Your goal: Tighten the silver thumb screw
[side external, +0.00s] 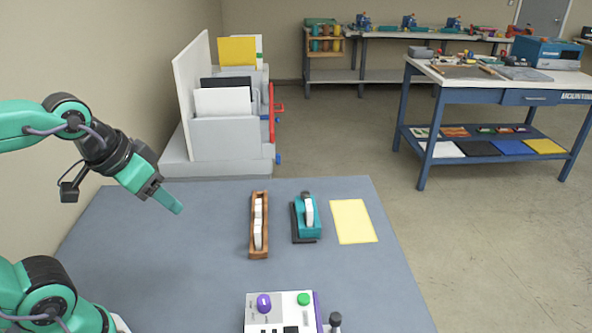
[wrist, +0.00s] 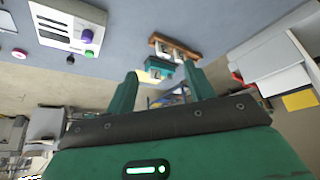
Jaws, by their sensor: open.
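I cannot make out a silver thumb screw in either view. A white control box (side external: 278,302) with a purple knob (side external: 264,302) and a green button (side external: 303,298) stands at the front of the table, cut off by the lower edge. It also shows whole or nearly so at the upper left of the wrist view (wrist: 62,38). A small black-topped knob or post (side external: 335,320) is beside it. My gripper (side external: 168,198) is over the table's left part, apart from everything. In the wrist view its two green fingers (wrist: 161,76) are spread, with nothing held between them.
A wooden holder with white rolls (side external: 259,245), a teal tape dispenser (side external: 308,222) and a yellow sheet (side external: 353,221) lie on the grey table (side external: 170,262). A pale rack with sheets (side external: 220,140) stands behind. The table's left part is clear. A workbench (side external: 500,90) is farther off.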

